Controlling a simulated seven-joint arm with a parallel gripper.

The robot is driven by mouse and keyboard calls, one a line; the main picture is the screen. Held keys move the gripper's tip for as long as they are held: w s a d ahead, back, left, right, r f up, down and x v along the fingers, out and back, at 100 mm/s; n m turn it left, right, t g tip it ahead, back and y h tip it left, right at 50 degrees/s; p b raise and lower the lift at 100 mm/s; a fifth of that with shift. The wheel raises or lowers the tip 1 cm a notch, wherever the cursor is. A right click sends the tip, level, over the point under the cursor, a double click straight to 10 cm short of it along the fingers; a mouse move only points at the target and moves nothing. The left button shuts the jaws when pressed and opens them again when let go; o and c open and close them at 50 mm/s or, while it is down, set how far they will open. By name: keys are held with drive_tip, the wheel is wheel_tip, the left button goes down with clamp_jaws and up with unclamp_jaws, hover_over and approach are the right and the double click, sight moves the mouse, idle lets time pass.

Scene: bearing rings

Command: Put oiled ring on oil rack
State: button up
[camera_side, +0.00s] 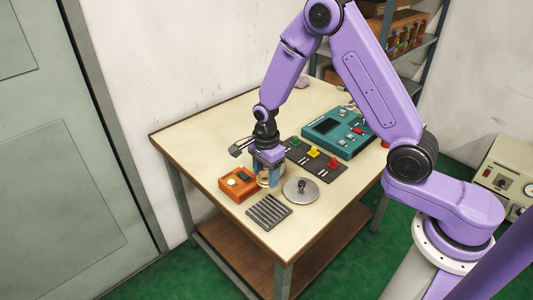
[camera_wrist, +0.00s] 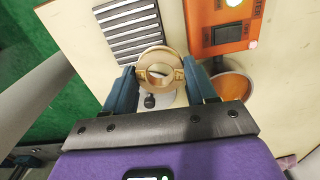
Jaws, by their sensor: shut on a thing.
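A brass-coloured ring (camera_wrist: 160,68) is between the two blue fingers of my gripper (camera_wrist: 162,84) in the wrist view, and the fingers are shut on it. In the side view my gripper (camera_side: 270,180) points down over the table, and the ring is mostly hidden there. A dark slatted rack (camera_side: 268,212) lies near the table's front edge, in front of my gripper. The rack also shows at the top of the wrist view (camera_wrist: 128,27), beyond the ring and apart from it. Whether the ring carries oil cannot be told.
An orange tester box (camera_side: 238,184) stands left of my gripper. A round dish with amber contents (camera_wrist: 235,86) is beside the right finger. A grey disc with a dark knob (camera_side: 301,191) lies to the right. A black strip with coloured parts (camera_side: 315,158) and a teal device (camera_side: 338,132) are behind.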

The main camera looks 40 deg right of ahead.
sight(269, 209)
drive_tip(key=s, duration=0.1)
drive_tip(key=s+a, duration=0.2)
drive_tip(key=shift+s+a+f, duration=0.15)
drive_tip(key=shift+s+a, duration=0.1)
drive_tip(key=shift+s, duration=0.15)
drive_tip(key=shift+f, duration=1.85)
drive_tip(key=shift+f, duration=1.4)
idle(0.6)
drive_tip(key=o, duration=1.3)
drive_tip(key=shift+r, duration=0.15)
drive_tip(key=shift+r, duration=3.6)
